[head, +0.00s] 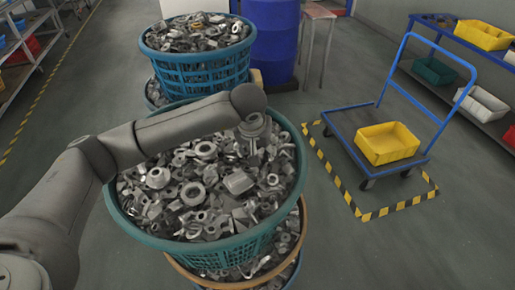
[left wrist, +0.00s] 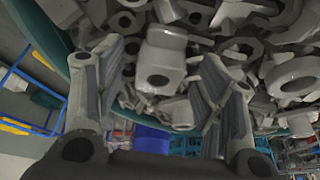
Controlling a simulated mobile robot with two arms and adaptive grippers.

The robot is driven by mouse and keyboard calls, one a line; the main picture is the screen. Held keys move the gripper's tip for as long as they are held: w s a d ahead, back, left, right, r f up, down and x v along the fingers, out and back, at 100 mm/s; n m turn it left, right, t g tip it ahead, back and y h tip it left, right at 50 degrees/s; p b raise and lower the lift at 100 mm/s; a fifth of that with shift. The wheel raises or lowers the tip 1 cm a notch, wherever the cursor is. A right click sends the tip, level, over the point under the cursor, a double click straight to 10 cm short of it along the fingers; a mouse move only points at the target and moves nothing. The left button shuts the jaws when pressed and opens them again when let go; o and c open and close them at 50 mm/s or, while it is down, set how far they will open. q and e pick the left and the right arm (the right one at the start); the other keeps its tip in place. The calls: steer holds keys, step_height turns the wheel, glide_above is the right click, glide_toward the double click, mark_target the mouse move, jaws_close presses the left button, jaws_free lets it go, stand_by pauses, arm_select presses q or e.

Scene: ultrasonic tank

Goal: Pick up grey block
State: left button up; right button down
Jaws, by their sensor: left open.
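My left gripper (head: 254,148) points down at the heap of grey metal parts in the front teal basket (head: 133,234). In the left wrist view its two fingers (left wrist: 160,72) are spread apart. A grey block with a round hole (left wrist: 163,52) shows between them; I cannot tell whether the fingers touch it. In the head view a grey block with a flat top (head: 238,182) lies on the heap just below and left of the gripper. I cannot tell whether both views show the same block. My right gripper is not in view.
Another blue basket of metal parts (head: 203,75) stands behind, with a blue barrel (head: 272,40) beside it. A blue cart (head: 345,125) carrying a yellow bin (head: 387,143) stands at right inside striped floor tape. Similar parts crowd around the gripper. Floor between basket and cart is clear.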

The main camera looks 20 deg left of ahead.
arm_select(q)
steer(key=c, duration=1.2)
steer(key=shift+o, duration=0.2)
